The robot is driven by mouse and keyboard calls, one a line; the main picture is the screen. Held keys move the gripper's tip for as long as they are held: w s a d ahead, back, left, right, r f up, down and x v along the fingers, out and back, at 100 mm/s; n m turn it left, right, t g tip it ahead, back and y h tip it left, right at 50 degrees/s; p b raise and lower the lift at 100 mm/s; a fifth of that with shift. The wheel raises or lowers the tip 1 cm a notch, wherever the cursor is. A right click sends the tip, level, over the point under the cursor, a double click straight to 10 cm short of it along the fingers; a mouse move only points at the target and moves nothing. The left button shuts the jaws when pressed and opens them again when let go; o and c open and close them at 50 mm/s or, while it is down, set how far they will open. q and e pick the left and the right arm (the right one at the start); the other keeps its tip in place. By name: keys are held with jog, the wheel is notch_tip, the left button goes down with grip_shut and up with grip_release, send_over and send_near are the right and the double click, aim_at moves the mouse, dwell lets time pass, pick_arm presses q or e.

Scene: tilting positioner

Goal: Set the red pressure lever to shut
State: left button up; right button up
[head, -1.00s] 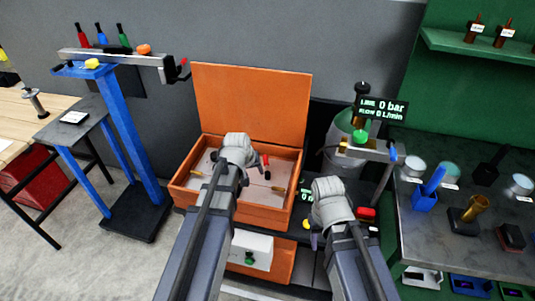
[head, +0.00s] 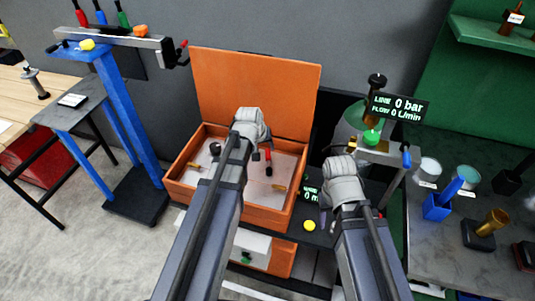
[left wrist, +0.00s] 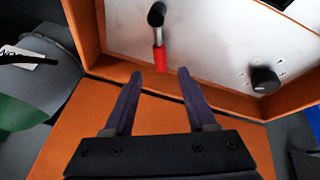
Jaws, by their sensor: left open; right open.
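The red lever (head: 268,156) stands on the pale panel inside the open orange box. In the left wrist view the red handle (left wrist: 159,59) hangs from a dark pivot end (left wrist: 156,15) and points towards the box's orange lid. My left gripper (left wrist: 160,74) is open, with its fingertips on either side of the handle's free end in that view. I see no contact, and cannot tell the gap in depth. In the head view the left fingers are mostly hidden by the wrist. My right gripper (head: 325,213) hangs right of the box, its fingers partly hidden.
The orange lid (head: 255,90) stands raised behind the box. The panel also carries a black knob (left wrist: 265,80) and brass fittings. A display reading 0 bar (head: 398,107) stands to the right, near a blue-handled valve (head: 406,157). A blue stand (head: 125,130) is at left.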

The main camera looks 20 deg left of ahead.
aim_at(268, 155)
pick_arm(q)
jog(key=b+x, duration=0.6)
jog(key=x, duration=0.1)
jog(key=shift+f, duration=0.15)
grip_shut()
dwell(0.3)
dwell(1.0)
